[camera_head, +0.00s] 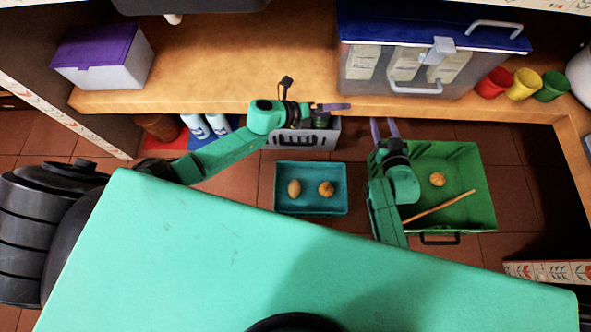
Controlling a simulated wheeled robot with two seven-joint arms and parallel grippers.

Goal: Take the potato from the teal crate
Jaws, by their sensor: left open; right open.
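The teal crate (311,211) stands on the tiled floor in the middle of the view. Two small brownish things lie in it: a smooth oval one, which looks like the potato (294,188), on the left, and a rounder, lumpier one (326,189) on the right. My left gripper (345,106) is at the shelf's front edge, beyond the crate, empty, seen nearly edge-on. My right gripper (384,124) is open and empty, above the far left corner of the green crate (482,190), to the right of the teal crate. Neither gripper touches the potato.
The green crate holds a round brown thing (437,179) and a stick (440,206). A grey crate (290,140) stands behind the teal one. The wooden shelf (210,85) carries a purple-lidded box (100,62), a blue-lidded bin (425,65) and cups (523,84).

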